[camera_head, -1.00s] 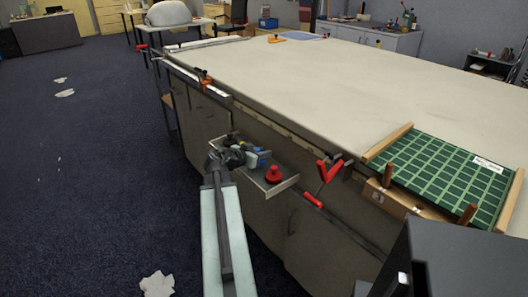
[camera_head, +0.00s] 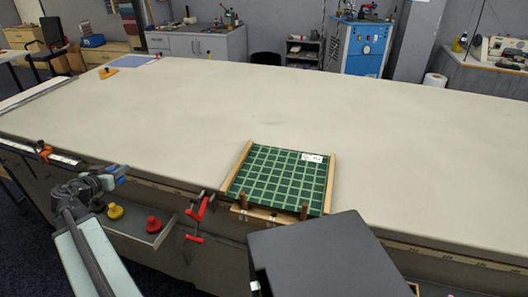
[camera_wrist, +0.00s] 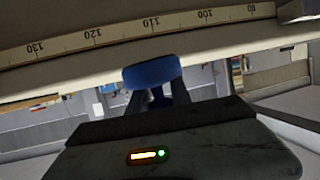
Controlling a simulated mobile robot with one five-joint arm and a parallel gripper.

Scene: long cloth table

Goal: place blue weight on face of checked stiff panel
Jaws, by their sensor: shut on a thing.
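The checked stiff panel (camera_head: 277,178) is green with a lighter grid and a white label, lying on the near edge of the long table between two wooden strips. My gripper (camera_head: 112,175) is at the left in the head view, beside the table's near edge and well left of the panel. In the wrist view my gripper (camera_wrist: 157,98) is shut on the blue weight (camera_wrist: 152,72), a round blue piece held at its tips. The weight's underside and the fingertips' exact contact are partly hidden.
A tray (camera_head: 140,231) on the table's side holds a yellow weight (camera_head: 115,211) and a red weight (camera_head: 154,224). A red clamp (camera_head: 200,212) stands at the edge between tray and panel. The long cloth table (camera_head: 200,110) is mostly clear. Wooden pegs (camera_head: 304,211) stand at the panel's near side.

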